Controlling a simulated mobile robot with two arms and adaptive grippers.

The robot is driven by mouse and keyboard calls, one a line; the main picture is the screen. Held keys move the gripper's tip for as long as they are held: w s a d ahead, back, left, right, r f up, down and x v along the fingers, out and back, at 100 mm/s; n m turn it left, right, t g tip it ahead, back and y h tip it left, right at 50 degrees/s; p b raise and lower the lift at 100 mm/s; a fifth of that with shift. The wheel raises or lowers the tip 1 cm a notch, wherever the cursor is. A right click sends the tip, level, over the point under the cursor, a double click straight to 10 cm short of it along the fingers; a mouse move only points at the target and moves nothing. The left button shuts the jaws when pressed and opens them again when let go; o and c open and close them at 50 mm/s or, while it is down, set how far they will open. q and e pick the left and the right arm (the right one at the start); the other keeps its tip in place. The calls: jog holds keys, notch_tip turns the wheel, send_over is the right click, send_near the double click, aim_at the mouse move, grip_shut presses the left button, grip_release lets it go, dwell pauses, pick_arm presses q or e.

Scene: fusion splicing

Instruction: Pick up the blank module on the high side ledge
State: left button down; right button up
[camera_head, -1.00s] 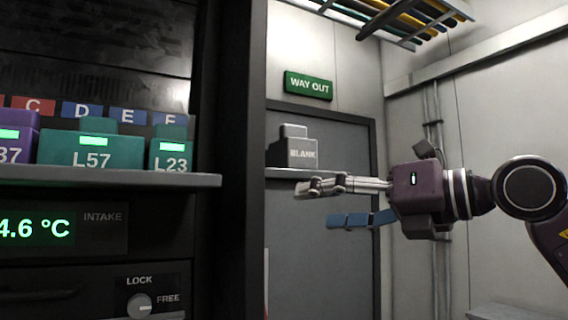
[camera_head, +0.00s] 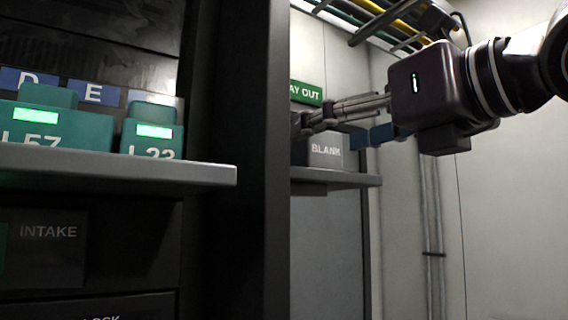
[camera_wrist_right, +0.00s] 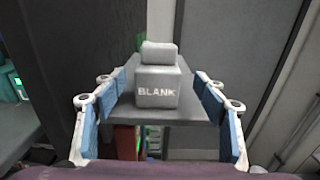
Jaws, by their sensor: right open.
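The blank module (camera_head: 325,150) is a grey block marked BLANK, standing upright on the side ledge (camera_head: 338,177). In the right wrist view the module (camera_wrist_right: 158,88) sits on the ledge (camera_wrist_right: 180,128), with its narrower top handle facing up. My right gripper (camera_head: 335,120) reaches in from the right at the module's height and hides its upper part in the head view. In the right wrist view my right gripper (camera_wrist_right: 160,115) is open, with its blue-padded fingers spread left and right of the module; I see no contact. My left gripper is not in view.
A dark post (camera_head: 238,90) stands between the ledge and a rack shelf (camera_head: 120,168). The shelf holds teal modules, one marked L57 (camera_head: 60,133) and one marked L23 (camera_head: 152,138). A cable tray (camera_head: 375,20) hangs above.

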aim_at(296, 149)
jog(key=shift+w+a+r, duration=0.15)
jog(key=shift+w+a, duration=0.1)
jog(key=shift+w, duration=0.05)
jog(key=shift+w+a+p, duration=0.45)
jog(key=shift+p, duration=0.4)
jog(key=p+x, duration=0.2)
jog(key=x, duration=0.2)
jog(key=shift+w+a+f, duration=0.15)
jog(key=shift+w+f, duration=0.05)
jog(key=shift+s, duration=0.1)
jog(key=c, duration=1.3)
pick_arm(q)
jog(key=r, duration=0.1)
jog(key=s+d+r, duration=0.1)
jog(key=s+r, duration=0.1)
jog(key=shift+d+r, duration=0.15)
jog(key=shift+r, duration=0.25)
